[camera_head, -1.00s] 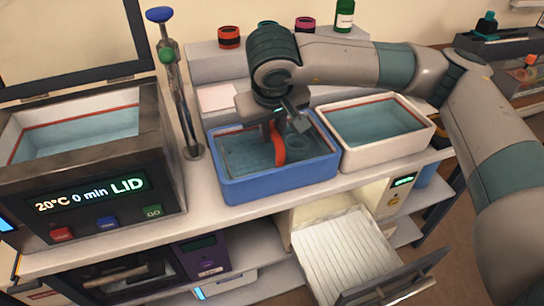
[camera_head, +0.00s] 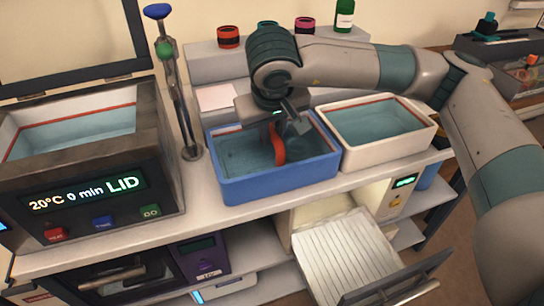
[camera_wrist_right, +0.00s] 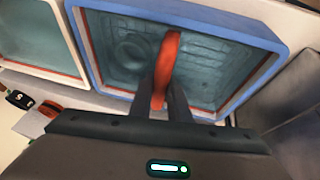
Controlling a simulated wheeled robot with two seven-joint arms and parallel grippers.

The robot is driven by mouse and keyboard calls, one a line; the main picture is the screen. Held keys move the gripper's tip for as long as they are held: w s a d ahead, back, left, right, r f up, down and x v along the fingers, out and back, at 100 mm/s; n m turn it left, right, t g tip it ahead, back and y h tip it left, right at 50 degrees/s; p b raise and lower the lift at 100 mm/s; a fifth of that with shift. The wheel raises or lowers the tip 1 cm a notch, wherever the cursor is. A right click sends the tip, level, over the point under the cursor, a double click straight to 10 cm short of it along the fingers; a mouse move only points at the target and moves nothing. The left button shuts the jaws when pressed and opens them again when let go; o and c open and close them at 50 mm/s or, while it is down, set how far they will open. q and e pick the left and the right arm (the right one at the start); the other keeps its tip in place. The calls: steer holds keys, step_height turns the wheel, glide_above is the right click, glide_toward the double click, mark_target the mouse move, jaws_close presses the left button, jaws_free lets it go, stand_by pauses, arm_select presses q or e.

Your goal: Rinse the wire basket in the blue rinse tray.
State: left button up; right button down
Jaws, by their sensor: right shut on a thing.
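The blue rinse tray (camera_head: 275,183) stands on the bench in the head view, filled with water. My right gripper (camera_head: 274,128) is over it, pointing down and shut on the red-orange handle (camera_head: 278,150) of the wire basket. In the wrist view the right gripper (camera_wrist_right: 163,92) has its fingers on either side of the handle (camera_wrist_right: 169,55). The wire basket (camera_wrist_right: 205,57) shows there as faint grid lines under the water, with a round shape at its left. In the head view the basket itself is hardly visible. My left gripper is out of view.
A white tray of water (camera_head: 385,150) stands close on the right of the blue one. A heated bath (camera_head: 90,205) with its lid up is at the left. A stand with a blue top (camera_head: 175,90) rises between. A pulled-out drawer (camera_head: 345,255) juts out below. Jars and a bottle stand behind.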

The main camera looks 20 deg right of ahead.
steer(key=shift+r, duration=0.15)
steer(key=shift+r, duration=0.35)
steer(key=shift+w+f, duration=0.1)
steer(key=shift+w, duration=0.05)
steer(key=shift+f+b, duration=0.45)
steer(key=shift+b, duration=0.45)
steer(key=shift+r, duration=0.15)
